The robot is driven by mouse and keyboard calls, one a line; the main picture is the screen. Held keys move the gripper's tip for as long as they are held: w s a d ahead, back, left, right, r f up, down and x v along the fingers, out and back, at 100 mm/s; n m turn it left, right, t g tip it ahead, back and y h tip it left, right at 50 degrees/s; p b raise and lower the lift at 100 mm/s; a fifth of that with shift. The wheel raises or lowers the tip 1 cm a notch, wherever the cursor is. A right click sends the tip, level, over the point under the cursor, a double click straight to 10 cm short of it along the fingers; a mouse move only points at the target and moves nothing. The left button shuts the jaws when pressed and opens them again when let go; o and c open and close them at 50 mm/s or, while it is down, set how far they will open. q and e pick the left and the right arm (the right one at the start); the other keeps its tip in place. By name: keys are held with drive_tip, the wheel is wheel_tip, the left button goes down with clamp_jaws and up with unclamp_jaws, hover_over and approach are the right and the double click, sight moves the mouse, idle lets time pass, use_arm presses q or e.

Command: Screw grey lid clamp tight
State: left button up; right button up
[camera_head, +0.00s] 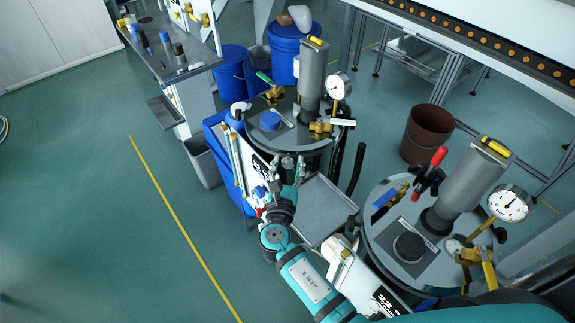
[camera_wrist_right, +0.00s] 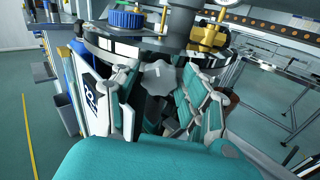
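The grey lid clamp is a star-shaped knob (camera_wrist_right: 158,77) at the rim of the round metal lid (camera_wrist_right: 110,45) in the right wrist view. In the head view the clamp sits at the front edge of the far vessel's lid (camera_head: 300,133), small and partly hidden by my gripper. My right gripper (camera_wrist_right: 163,84) is open, with one finger to the left and one to the right of the knob. A gap shows between the knob and each finger. It also shows in the head view (camera_head: 288,172), just below the lid rim. My left gripper is not in view.
The far lid carries a blue cap (camera_head: 270,121), a grey cylinder (camera_head: 312,75), a gauge (camera_head: 337,88) and brass valves. A second vessel lid (camera_head: 385,250) stands at the lower right. A brown bucket (camera_head: 427,135) stands behind. The floor at left is clear.

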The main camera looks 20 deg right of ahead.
drive_tip(key=c, duration=0.8)
drive_tip(key=shift+f+m+b, duration=0.2)
drive_tip(key=shift+m+b, duration=1.1)
drive_tip(key=shift+m, duration=0.1)
drive_tip(key=shift+r+m+b, duration=0.1)
drive_tip(key=shift+m+b, duration=1.3)
drive_tip(key=shift+m, duration=0.5)
drive_tip(key=o, duration=1.2)
